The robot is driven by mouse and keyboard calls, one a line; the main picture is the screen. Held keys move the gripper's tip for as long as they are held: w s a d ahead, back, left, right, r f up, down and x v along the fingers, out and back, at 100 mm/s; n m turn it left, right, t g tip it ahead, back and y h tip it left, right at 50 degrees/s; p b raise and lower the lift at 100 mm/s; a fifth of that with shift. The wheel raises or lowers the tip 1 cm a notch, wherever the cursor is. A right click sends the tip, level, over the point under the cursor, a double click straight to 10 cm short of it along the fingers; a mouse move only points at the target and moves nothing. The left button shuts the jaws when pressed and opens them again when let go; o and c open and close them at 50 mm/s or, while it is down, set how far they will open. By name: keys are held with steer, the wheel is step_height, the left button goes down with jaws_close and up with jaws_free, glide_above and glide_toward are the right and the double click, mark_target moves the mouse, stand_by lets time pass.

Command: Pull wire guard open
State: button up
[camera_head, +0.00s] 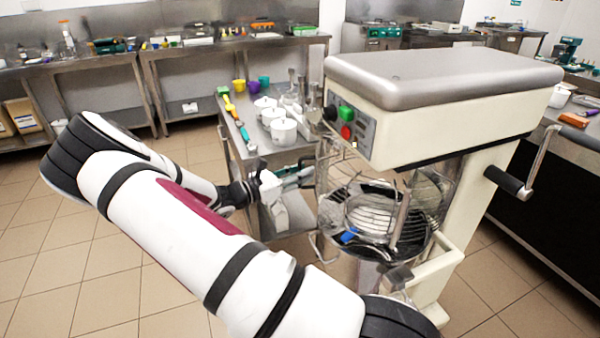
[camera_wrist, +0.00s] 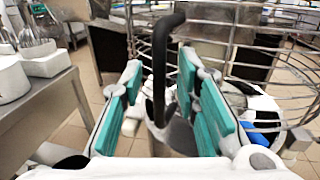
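The mixer (camera_head: 440,85) stands at the right of the head view, with a cream head, a steel top and a metal bowl (camera_head: 372,268) below. The wire guard curves round above the bowl; its wires (camera_wrist: 285,68) fill the upper right of the wrist view. A bent black handle (camera_wrist: 158,88) stands in front of the guard, between my teal finger pads. My gripper (camera_wrist: 160,80) is open, with visible gaps on both sides of the handle.
A steel side table (camera_head: 236,140) with white canisters (camera_head: 283,130) stands left of the mixer. A crank with a black grip (camera_head: 508,181) sticks out at the mixer's right. Benches (camera_head: 180,52) line the back wall. The tiled floor (camera_head: 60,270) at left is clear.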

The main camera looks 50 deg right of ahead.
jaws_close()
steer(key=shift+a, duration=0.15)
